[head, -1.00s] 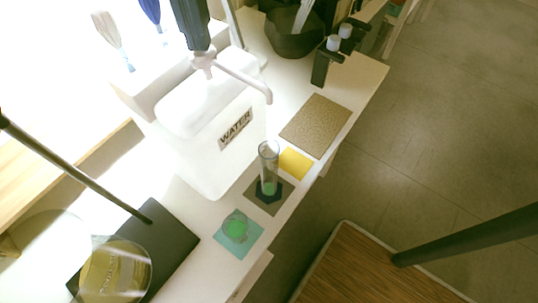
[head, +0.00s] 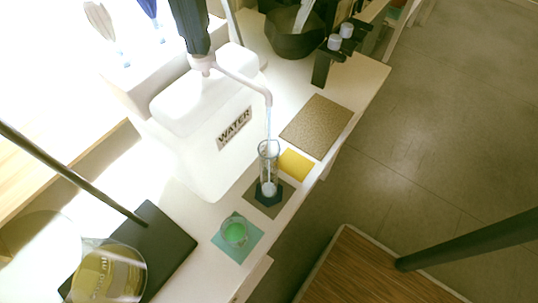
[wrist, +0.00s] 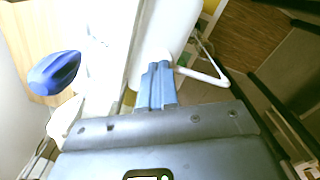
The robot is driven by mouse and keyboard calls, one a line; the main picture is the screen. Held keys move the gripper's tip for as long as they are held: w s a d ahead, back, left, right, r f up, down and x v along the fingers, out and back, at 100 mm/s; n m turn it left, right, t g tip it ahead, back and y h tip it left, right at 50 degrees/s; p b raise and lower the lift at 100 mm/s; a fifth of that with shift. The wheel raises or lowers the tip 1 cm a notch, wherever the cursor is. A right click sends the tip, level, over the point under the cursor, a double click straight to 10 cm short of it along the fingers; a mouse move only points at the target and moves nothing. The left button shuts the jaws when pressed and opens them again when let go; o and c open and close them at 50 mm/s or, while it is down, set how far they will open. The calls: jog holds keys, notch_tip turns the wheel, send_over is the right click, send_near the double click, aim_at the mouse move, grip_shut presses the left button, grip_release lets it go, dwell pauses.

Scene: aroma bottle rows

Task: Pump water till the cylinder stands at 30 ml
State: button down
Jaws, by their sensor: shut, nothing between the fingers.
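The white water container (head: 215,150) with a "WATER" label stands on the counter, and its pump spout (head: 246,82) reaches out over the cylinder. A thin stream falls from the spout into the clear measuring cylinder (head: 268,162), which stands upright on a dark base on a grey-brown mat. Its level marks are too small to read. My gripper (head: 192,50) is shut and empty, pointing down on top of the pump head. In the wrist view the blue fingers (wrist: 158,85) are together above the pump, with the white spout (wrist: 205,77) to their right.
A small beaker with green content (head: 234,233) sits on a teal mat in front of the cylinder. A yellow mat (head: 297,165) and a brown board (head: 316,125) lie beyond it. A flask with yellowish liquid (head: 105,272) stands at lower left, near a thin rod.

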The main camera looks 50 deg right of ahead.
jog(key=shift+f, duration=0.25)
jog(key=shift+r, duration=0.15)
jog(key=shift+r+p, duration=0.55)
jog(key=shift+r, duration=0.85)
jog(key=shift+f+b, duration=1.55)
jog(key=shift+b, duration=0.35)
jog(key=shift+r, duration=0.15)
jog(key=shift+r+p, duration=0.7)
jog(key=shift+r, duration=0.7)
